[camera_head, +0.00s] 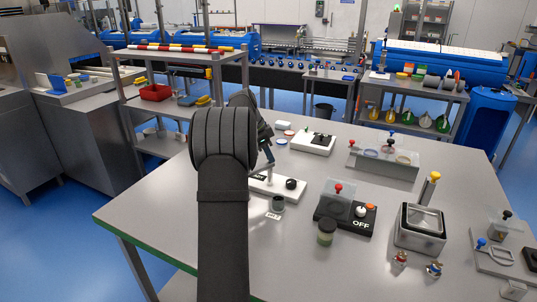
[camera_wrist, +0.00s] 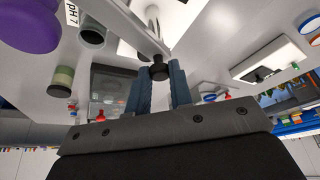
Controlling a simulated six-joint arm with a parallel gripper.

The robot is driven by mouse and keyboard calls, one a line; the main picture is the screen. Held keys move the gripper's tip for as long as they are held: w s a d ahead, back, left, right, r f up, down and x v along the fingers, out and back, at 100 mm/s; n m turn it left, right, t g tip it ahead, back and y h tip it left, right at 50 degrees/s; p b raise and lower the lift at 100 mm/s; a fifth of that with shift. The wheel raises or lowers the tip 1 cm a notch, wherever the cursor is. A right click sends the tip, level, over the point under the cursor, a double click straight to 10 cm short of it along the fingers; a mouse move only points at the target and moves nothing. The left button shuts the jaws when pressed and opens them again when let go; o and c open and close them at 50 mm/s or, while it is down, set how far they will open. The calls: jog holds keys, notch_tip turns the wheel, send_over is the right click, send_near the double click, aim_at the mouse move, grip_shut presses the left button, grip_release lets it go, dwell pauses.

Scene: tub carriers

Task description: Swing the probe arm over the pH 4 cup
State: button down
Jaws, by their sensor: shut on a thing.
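My gripper (camera_wrist: 162,76) has its two blue fingers on either side of a black knob (camera_wrist: 159,71) and is shut on it. The knob sits at the end of a grey bar (camera_wrist: 140,32), which looks like the probe arm. A dark cup (camera_wrist: 92,33) stands beside a label reading pH 7 (camera_wrist: 72,12). The dark cup also shows in the head view (camera_head: 278,203), right of my arm. In the head view my gripper (camera_head: 267,154) is partly hidden behind my own arm. I cannot make out a pH 4 cup; my arm covers part of this area.
A white plate with a black knob (camera_head: 291,184) is close to my gripper. A steel bath (camera_head: 420,230) stands further right. The table's front left (camera_head: 150,215) is clear.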

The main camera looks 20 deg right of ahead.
jog(key=shift+m+g, duration=0.4)
jog(key=shift+m, duration=0.8)
jog(key=shift+r, duration=0.1)
jog(key=c, duration=1.3)
grip_release()
jog(key=shift+w, duration=0.1)
jog(key=v, duration=1.7)
jog(key=shift+r, duration=0.15)
jog(key=shift+w+d, duration=0.1)
jog(key=shift+w, duration=0.05)
jog(key=x, duration=1.7)
jog(key=shift+s+f, duration=0.2)
jog(key=shift+f, duration=0.05)
